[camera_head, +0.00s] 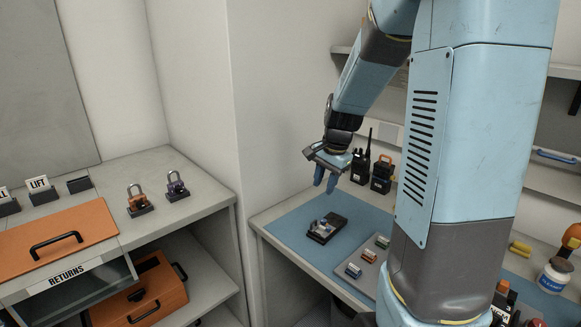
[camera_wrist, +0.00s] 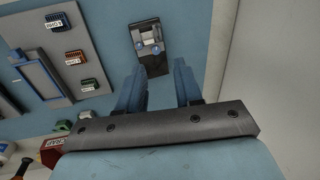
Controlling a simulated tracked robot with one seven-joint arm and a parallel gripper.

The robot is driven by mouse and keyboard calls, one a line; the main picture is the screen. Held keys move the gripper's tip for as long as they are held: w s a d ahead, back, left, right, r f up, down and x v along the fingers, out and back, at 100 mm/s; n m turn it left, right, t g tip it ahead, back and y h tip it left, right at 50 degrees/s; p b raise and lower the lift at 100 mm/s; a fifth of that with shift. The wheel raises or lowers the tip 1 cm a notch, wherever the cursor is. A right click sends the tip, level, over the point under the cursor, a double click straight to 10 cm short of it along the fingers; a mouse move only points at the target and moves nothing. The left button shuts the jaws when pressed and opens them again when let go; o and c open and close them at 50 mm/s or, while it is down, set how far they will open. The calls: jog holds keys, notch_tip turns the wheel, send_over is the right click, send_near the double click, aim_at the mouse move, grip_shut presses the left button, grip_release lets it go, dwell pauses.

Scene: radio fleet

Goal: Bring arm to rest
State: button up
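My gripper (camera_head: 326,182) hangs from my blue arm above the blue mat, with its fingers pointing down. In the wrist view my gripper (camera_wrist: 160,85) shows two blue fingers apart with nothing between them. A small black device (camera_head: 327,228) lies on the blue mat (camera_head: 290,227) below the fingers. It also shows beyond the fingertips in the wrist view (camera_wrist: 150,57). The fingers look apart from it.
A grey tray (camera_head: 384,243) with small coloured labelled blocks lies right of the device. Radios (camera_head: 382,174) stand behind it. A wall corner (camera_head: 238,100) stands between the counters.

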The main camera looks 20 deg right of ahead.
jog(key=s+a+r+n+t, duration=0.2)
jog(key=s+r+n, duration=0.3)
jog(key=s, duration=0.6)
jog(key=s+a+r+n+t+h, duration=0.1)
jog(key=s+a+r+n, duration=0.3)
jog(key=s+r, duration=0.5)
jog(key=s+n, duration=0.2)
jog(key=shift+a+r+n+t, duration=0.2)
jog(key=shift+r+n+t, duration=0.1)
jog(key=shift+t, duration=0.1)
jog(key=shift+w, duration=0.15)
jog(key=shift+c, duration=0.2)
